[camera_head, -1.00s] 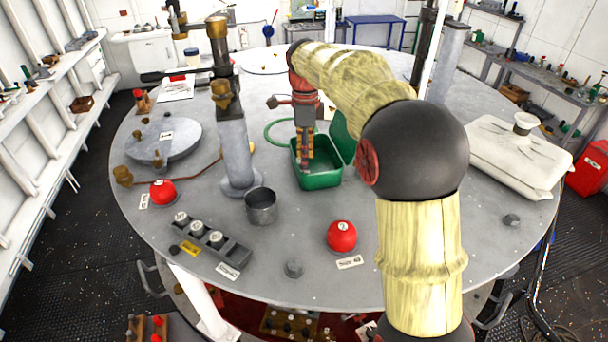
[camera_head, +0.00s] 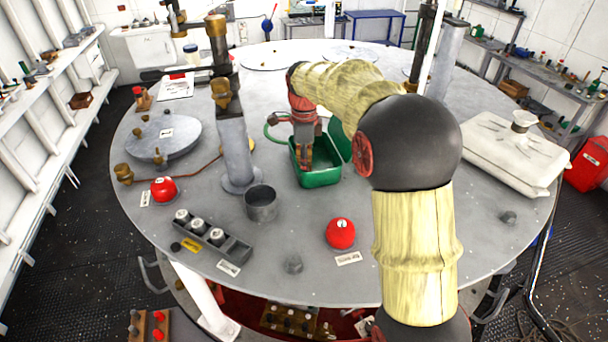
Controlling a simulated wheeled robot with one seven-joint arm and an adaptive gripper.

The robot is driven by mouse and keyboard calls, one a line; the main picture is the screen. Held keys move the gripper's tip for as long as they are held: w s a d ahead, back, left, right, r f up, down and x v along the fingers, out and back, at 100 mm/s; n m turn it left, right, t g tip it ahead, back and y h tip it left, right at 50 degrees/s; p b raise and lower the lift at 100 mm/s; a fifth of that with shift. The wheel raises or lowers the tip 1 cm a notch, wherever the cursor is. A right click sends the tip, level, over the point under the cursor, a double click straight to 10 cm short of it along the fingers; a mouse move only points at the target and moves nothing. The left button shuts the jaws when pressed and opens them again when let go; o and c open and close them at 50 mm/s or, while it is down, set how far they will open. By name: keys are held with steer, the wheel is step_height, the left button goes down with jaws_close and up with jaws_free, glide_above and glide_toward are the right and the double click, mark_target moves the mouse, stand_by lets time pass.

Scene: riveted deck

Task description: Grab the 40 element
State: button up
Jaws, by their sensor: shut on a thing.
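My gripper (camera_head: 305,160) points down into the open green box (camera_head: 320,179) near the middle of the round table. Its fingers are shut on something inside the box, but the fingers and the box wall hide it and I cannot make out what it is. A dark grey rack (camera_head: 236,250) at the front left holds several white-topped cylinders (camera_head: 197,227) and has an open slot at its right end. Their markings are too small to read, so I cannot tell which element is the 40.
The green lid (camera_head: 339,140) stands up behind the box. A grey pot (camera_head: 261,205) and a metal column (camera_head: 236,150) stand to the left. A red dome (camera_head: 340,233) sits in front, and a white lidded case (camera_head: 515,160) at right.

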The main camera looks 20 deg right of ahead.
steer(key=shift+c, duration=1.2)
steer(key=shift+r, duration=0.1)
